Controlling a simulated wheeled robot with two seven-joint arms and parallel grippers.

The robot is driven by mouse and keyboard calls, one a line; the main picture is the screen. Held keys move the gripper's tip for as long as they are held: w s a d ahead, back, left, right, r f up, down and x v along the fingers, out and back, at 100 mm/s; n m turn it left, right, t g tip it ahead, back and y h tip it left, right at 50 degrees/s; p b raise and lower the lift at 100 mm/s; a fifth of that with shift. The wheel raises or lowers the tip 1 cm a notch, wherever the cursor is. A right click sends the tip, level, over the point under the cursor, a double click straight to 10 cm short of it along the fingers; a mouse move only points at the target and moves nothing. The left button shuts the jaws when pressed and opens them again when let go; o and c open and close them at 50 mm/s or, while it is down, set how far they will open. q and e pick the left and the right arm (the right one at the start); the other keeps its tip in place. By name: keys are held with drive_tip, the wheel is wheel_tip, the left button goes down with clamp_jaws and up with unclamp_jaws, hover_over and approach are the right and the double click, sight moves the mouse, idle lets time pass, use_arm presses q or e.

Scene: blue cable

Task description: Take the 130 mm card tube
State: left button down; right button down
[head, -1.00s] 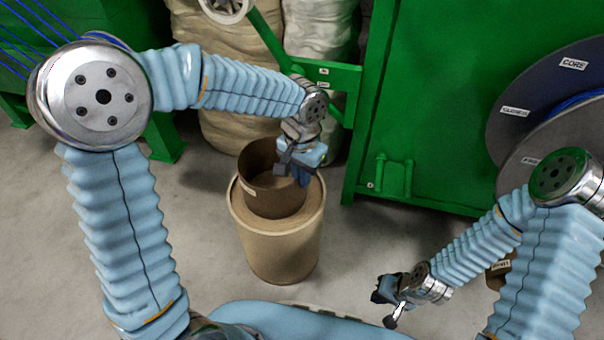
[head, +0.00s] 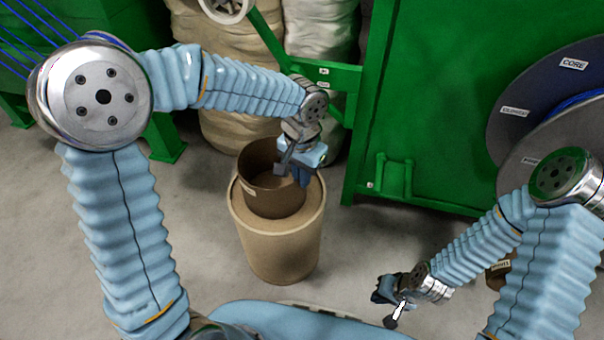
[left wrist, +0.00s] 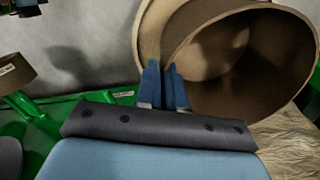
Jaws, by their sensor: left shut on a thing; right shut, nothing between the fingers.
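A brown card tube (head: 270,205), open at the top and with a small pale label too small to read, stands upright on the tan drum (head: 275,252). My left gripper (head: 302,178) is at the tube's right rim. In the left wrist view its blue fingers (left wrist: 164,80) are shut on the tube's wall, and the tube's open mouth (left wrist: 235,60) shows beyond them. The fingertips are partly hidden in the head view. My right gripper (head: 385,305) is shut and empty, low at the front right, apart from the tube.
A green machine panel (head: 430,110) stands behind and to the right, with large cable reels (head: 550,130) at the far right. Pale wrapped bales (head: 320,40) stand behind the drum. A smaller brown labelled piece (head: 499,270) is partly hidden by my right arm. Bare floor lies between.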

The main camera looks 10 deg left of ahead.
use_arm(q)
drive_tip(key=shift+r+p, duration=0.8)
drive_tip(key=shift+r, duration=0.15)
idle(1.1)
drive_tip(key=shift+r+p, duration=2.2)
drive_tip(key=shift+r, duration=0.65)
